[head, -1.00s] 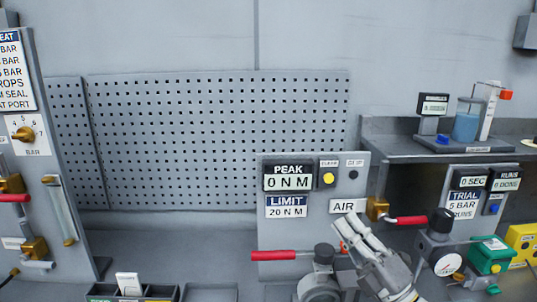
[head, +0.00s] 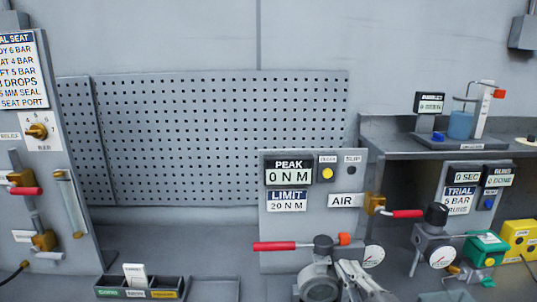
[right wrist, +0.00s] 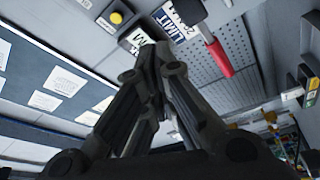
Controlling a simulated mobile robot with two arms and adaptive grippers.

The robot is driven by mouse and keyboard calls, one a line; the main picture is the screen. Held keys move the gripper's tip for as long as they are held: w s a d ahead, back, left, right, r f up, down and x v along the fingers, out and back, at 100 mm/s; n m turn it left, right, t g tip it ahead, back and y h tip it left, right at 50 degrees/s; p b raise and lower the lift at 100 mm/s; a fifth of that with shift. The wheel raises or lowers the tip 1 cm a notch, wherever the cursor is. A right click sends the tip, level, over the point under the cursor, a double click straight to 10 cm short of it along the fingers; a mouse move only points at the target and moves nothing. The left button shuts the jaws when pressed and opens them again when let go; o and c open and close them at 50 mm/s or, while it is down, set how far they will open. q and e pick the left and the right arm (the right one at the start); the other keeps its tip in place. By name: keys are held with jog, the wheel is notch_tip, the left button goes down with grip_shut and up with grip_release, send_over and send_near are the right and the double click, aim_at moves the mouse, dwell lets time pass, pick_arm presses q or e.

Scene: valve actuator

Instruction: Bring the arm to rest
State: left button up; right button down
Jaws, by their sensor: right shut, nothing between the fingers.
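My right gripper (head: 346,272) is at the bottom edge of the head view, just right of the grey round valve body (head: 320,288) and in front of the panel with the PEAK 0 N M display (head: 288,172). Its fingers are together with nothing between them. In the right wrist view my right gripper (right wrist: 150,48) also shows shut, its fingers converging, with the panel and a red lever handle (right wrist: 218,58) beyond. I cannot tell whether it touches the valve. The valve's red handle (head: 275,246) points left. My left gripper is not in view.
A labelled tray (head: 170,293) sits front left. The bench behind it is clear.

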jog(key=s+d+f+m+g+h, duration=0.1)
jog(key=s+f+m+g+h, duration=0.4)
jog(key=f, duration=0.6)
jog(key=s+d+f+m+g, duration=0.1)
jog(key=s+f+m+g, duration=0.45)
jog(key=s, duration=0.65)
jog(key=s+d+f+m+g, duration=0.1)
jog(key=s+f+m+g, duration=0.5)
jog(key=s, duration=0.7)
notch_tip(320, 180, down, 30)
jog(key=s+n+b, duration=0.2)
jog(key=n, duration=0.1)
jog(key=s+d+f+g+b, duration=0.1)
jog(key=s+d+f+b, duration=0.1)
jog(key=s+f, duration=1.4)
jog(key=shift+d+f+h, duration=0.25)
jog(key=shift+f+h, duration=0.15)
jog(key=shift+f, duration=0.3)
